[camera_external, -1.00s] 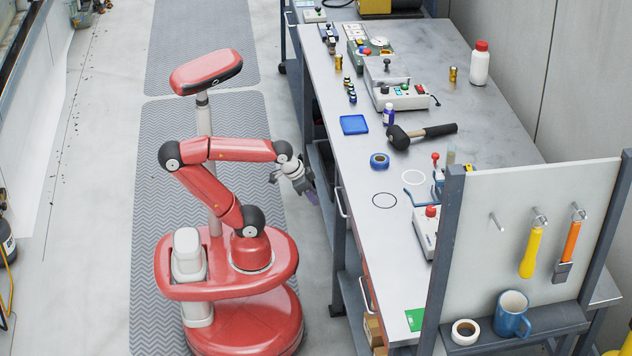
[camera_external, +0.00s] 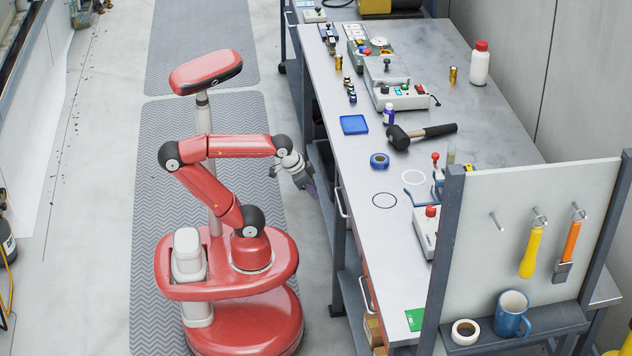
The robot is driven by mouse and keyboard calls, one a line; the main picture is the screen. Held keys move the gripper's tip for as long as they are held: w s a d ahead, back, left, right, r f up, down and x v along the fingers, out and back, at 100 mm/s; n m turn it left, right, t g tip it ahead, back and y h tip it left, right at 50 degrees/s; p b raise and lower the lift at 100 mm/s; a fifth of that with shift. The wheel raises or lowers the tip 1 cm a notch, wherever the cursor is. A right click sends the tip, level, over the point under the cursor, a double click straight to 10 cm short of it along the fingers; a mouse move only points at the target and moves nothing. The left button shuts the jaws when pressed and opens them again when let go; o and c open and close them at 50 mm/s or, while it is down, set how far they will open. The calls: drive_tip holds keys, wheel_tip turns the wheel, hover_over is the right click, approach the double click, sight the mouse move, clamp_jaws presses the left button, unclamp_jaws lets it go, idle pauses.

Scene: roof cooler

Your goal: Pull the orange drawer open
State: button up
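The workbench's left front side holds drawers that I see only at a steep angle. A narrow orange-red strip (camera_external: 361,262) shows below the bench top edge, likely the orange drawer's front. A pale bar handle (camera_external: 366,294) stands out from the bench side near it, and another handle (camera_external: 341,203) is farther back. My gripper (camera_external: 308,189) hangs in the air left of the bench, pointing down and right, apart from both handles. Its fingers are small and dark with a purplish part, so their opening cannot be made out. Most of the drawer front is hidden.
The workbench top (camera_external: 372,225) carries a black mallet (camera_external: 420,133), blue tape (camera_external: 379,161), a blue tray (camera_external: 354,124) and a control box (camera_external: 427,232). A pegboard panel (camera_external: 520,235) stands at the near end.

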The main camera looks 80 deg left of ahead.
wheel_tip(320, 180, up, 25)
drive_tip(key=w+d+m+t+b, duration=0.1)
drive_tip(key=w+d+m, duration=0.2)
drive_tip(key=d, duration=0.3)
drive_tip(key=w+d+m+t+y+b, duration=0.1)
drive_tip(key=w+d+m+b, duration=0.1)
drive_tip(key=w+d, duration=0.3)
drive_tip(key=w+d+f+m+t+b, duration=0.1)
drive_tip(key=w+d+m, duration=0.3)
drive_tip(key=d, duration=0.3)
drive_tip(key=shift+w+f+m+t+y+b, duration=0.1)
drive_tip(key=shift+w+m+t+y+b, duration=0.05)
drive_tip(key=shift+m+t+y+b, duration=0.2)
drive_tip(key=shift+m+t, duration=0.65)
drive_tip(key=shift+m, duration=0.3)
drive_tip(key=d, duration=0.6)
drive_tip(key=shift+w+b, duration=0.1)
drive_tip(key=shift+b, duration=0.3)
drive_tip(key=s+d+m+t+h+b, duration=0.2)
drive_tip(key=s+d+m+h, duration=0.4)
drive_tip(key=d, duration=0.8)
drive_tip(key=s+d+m+t+h+b, duration=0.15)
drive_tip(key=s+d+m, duration=0.25)
drive_tip(key=s+d, duration=0.75)
drive_tip(key=w+d+f, duration=0.2)
drive_tip(key=w+f, duration=0.1)
drive_tip(key=f, duration=1.4)
drive_tip(key=x, duration=0.8)
drive_tip(key=shift+p, duration=0.4)
